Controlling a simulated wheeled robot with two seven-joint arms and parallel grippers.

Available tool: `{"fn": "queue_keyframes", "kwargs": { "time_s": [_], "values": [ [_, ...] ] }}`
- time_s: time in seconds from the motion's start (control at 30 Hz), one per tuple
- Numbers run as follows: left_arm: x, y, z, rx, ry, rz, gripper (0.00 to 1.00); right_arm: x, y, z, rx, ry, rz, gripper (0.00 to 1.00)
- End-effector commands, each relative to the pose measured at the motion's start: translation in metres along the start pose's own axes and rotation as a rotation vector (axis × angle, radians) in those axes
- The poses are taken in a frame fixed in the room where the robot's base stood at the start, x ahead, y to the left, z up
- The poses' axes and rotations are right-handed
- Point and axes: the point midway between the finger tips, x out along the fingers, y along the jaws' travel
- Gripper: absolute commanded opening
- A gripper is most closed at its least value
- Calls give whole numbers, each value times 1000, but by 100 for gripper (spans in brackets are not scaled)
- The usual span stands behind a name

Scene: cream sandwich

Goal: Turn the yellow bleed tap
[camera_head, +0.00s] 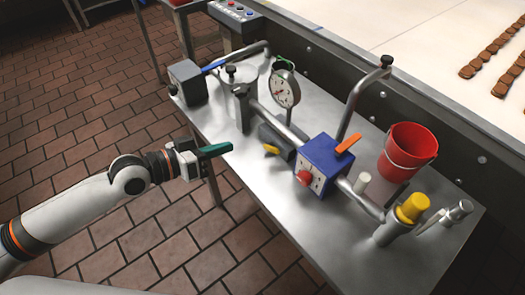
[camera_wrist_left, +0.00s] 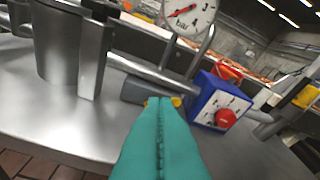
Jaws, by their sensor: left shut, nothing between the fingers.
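A small yellow tap handle (camera_head: 271,149) sits low on a dark grey block under the pipe, between the gauge and the blue box. It looks like the bleed tap. My left gripper (camera_head: 229,148) has teal fingers and is shut and empty. It is at the table's near edge, left of the yellow handle and apart from it in the head view. In the left wrist view, the shut fingers (camera_wrist_left: 160,103) point toward the yellow handle (camera_wrist_left: 176,101) and cover part of it. My right gripper is not in view.
A pressure gauge (camera_head: 285,89) stands on the pipe. The blue box (camera_head: 320,165) has a red knob (camera_head: 304,178) and orange lever (camera_head: 347,143). A yellow cap (camera_head: 413,207) and red bucket (camera_head: 407,150) stand to the right. The table's near left surface (camera_head: 215,130) is bare.

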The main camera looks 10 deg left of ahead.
Motion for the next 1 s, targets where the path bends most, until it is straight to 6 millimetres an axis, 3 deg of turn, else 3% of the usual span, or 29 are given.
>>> {"fn": "queue_keyframes", "kwargs": {
  "time_s": [0.2, 0.43, 0.93, 1.0],
  "values": [
    [-6, -2, 18, -139, -28, -54, 0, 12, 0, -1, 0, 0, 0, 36],
    [4, -4, 24, -166, -33, -64, 0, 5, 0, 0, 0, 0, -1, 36],
    [96, -11, 27, -164, -32, -65, 0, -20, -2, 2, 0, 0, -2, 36],
    [97, -12, 11, -167, -25, -62, 0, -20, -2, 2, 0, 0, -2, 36]
  ]
}}
